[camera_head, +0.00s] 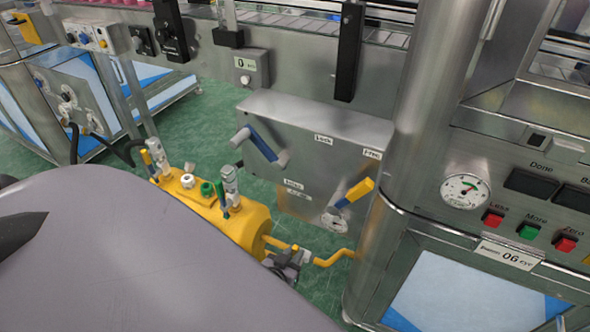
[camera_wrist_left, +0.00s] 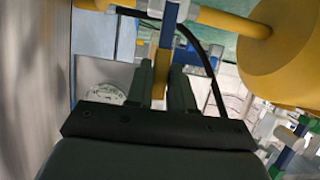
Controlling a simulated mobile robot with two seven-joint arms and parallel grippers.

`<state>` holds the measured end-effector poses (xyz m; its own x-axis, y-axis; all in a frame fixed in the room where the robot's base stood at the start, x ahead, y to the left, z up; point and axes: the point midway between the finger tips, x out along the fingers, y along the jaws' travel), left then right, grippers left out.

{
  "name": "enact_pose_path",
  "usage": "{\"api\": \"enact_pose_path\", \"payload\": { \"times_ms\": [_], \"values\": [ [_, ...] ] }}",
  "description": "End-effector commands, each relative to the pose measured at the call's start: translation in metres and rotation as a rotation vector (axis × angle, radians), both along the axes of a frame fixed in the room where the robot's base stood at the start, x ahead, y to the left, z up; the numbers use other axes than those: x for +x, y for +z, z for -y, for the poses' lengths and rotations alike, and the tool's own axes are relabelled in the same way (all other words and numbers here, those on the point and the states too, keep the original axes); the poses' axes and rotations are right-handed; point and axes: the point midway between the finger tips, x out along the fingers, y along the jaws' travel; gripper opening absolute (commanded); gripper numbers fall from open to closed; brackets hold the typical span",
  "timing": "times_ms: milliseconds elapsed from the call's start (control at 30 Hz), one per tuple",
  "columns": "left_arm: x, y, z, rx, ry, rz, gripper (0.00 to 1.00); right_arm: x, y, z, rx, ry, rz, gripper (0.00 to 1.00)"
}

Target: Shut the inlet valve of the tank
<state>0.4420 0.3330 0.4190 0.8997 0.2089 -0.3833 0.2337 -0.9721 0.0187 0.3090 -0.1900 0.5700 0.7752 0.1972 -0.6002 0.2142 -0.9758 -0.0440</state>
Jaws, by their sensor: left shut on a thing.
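The yellow tank (camera_head: 236,224) stands on the floor behind my left arm, with several small valves on top. A yellow pipe runs from its right end to the inlet valve, partly hidden by my left gripper (camera_head: 287,262). In the left wrist view, the tank (camera_wrist_left: 288,50) is at upper right and the pipe (camera_wrist_left: 225,21) enters the valve. The valve lever has a blue shank (camera_wrist_left: 168,27) and a yellow grip (camera_wrist_left: 162,68). My left gripper (camera_wrist_left: 164,85) is shut on the grip. The lever appears across the pipe there. My right gripper is not in view.
A steel box (camera_head: 310,135) with a blue lever (camera_head: 262,143) and a yellow-handled lever (camera_head: 355,192) stands behind the tank. A steel column (camera_head: 415,120) and a button panel are at right. A black hose passes near the gripper in the wrist view.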

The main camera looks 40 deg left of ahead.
Motion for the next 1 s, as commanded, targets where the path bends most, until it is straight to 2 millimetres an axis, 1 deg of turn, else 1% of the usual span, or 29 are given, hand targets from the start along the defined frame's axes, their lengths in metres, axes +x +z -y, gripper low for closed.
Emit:
{"api": "enact_pose_path", "payload": {
  "times_ms": [33,667,700,733,767,1000],
  "values": [
    [0.0027,0.0020,0.0004,0.007,0.000,0.003,0.00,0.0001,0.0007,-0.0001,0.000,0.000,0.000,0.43],
    [0.0042,0.0021,-0.0005,0.035,-0.005,-0.002,0.00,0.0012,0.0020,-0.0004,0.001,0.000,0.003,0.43],
    [0.0043,0.0021,-0.0004,0.035,-0.005,-0.002,0.32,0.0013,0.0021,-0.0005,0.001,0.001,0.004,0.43],
    [0.0042,0.0021,-0.0004,0.034,-0.004,-0.002,0.41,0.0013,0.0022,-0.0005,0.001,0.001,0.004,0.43],
    [0.0040,0.0020,-0.0006,0.034,-0.004,-0.002,0.44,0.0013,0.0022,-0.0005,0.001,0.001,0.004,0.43],
    [0.0021,0.0010,-0.0018,0.034,-0.001,-0.005,0.44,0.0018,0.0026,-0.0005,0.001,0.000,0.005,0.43]
  ]
}}
